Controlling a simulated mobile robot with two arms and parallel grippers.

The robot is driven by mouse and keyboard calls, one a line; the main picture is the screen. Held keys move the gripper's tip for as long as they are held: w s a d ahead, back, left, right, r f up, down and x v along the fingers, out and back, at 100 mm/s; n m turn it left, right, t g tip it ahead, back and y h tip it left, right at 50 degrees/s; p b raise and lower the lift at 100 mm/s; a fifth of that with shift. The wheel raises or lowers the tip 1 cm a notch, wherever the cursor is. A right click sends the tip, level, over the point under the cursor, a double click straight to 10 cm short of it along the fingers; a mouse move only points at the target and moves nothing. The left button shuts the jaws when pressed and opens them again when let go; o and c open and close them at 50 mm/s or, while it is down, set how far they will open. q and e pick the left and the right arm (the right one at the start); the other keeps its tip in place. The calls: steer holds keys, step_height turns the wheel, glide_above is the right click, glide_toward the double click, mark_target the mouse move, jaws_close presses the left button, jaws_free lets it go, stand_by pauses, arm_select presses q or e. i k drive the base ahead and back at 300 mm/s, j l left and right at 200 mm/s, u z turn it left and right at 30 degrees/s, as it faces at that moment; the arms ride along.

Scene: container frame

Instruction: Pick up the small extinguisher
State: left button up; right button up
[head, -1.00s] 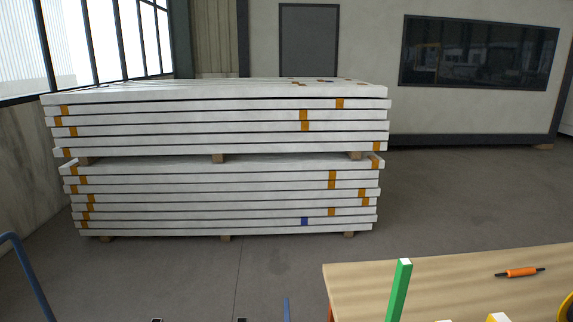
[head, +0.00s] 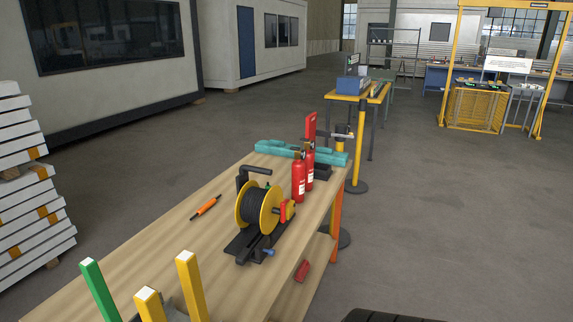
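Two small red extinguishers stand upright close together on the wooden workbench, near its right edge. The nearer extinguisher (head: 298,181) and the one just behind it (head: 309,168) look alike, with pale labels and dark tops. A red upright sign or plate (head: 311,127) rises behind them. Neither of my grippers shows in the head view, so I cannot see whether they are open or shut.
On the workbench (head: 170,245), a black and yellow cable reel (head: 258,212) stands in front of the extinguishers. An orange tool (head: 205,208) lies left, a teal case (head: 275,148) behind. Green (head: 99,290) and yellow posts (head: 190,285) rise nearby. Open floor lies right.

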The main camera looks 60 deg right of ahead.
mark_target(298, 166)
steer(key=z, duration=2.15)
